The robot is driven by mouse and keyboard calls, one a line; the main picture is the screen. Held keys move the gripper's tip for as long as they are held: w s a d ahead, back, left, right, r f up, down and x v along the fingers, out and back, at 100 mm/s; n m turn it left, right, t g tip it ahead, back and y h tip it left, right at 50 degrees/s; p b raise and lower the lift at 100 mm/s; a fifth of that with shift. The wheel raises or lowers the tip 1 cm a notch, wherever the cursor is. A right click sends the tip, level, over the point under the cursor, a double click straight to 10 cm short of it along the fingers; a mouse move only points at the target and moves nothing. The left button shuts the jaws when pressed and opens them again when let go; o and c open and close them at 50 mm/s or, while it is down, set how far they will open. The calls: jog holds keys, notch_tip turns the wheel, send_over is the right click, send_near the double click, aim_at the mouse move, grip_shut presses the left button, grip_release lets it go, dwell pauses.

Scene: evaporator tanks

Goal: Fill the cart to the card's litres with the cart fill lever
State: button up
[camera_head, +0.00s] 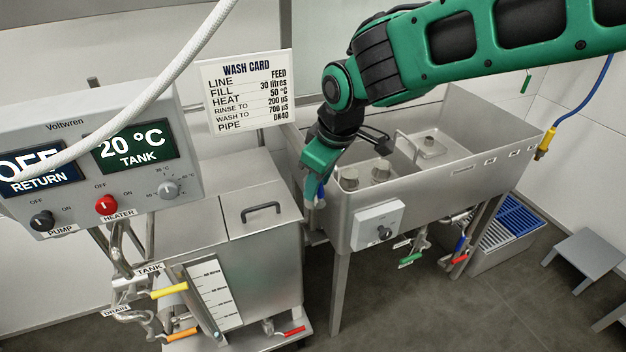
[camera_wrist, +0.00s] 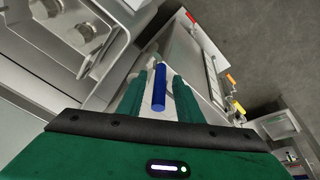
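The wash card (camera_head: 247,92) reads FILL 30 litres and HEAT 50 °C. The steel cart (camera_head: 262,235) has a white litre gauge (camera_head: 216,292) on its front; I cannot read its level. A blue lever handle (camera_wrist: 158,90) lies between the fingers of my gripper (camera_wrist: 159,92), with a narrow gap on each side. The fingers are open around it. In the head view my gripper (camera_head: 316,190) is beside the sink's left end, above the cart's right side, and a bit of blue shows at its tip. The lever's pipe is mostly hidden.
The control box (camera_head: 105,160) shows TANK 20 °C and RETURN OFF. A yellow lever (camera_head: 169,291), an orange lever (camera_head: 182,334) and a red lever (camera_head: 294,331) are low on the cart. The sink (camera_head: 440,185) stands right, with a grey stool (camera_head: 588,258) beyond.

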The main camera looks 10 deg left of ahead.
jog(key=v, duration=1)
jog(key=shift+r, duration=0.4)
dwell(2.8)
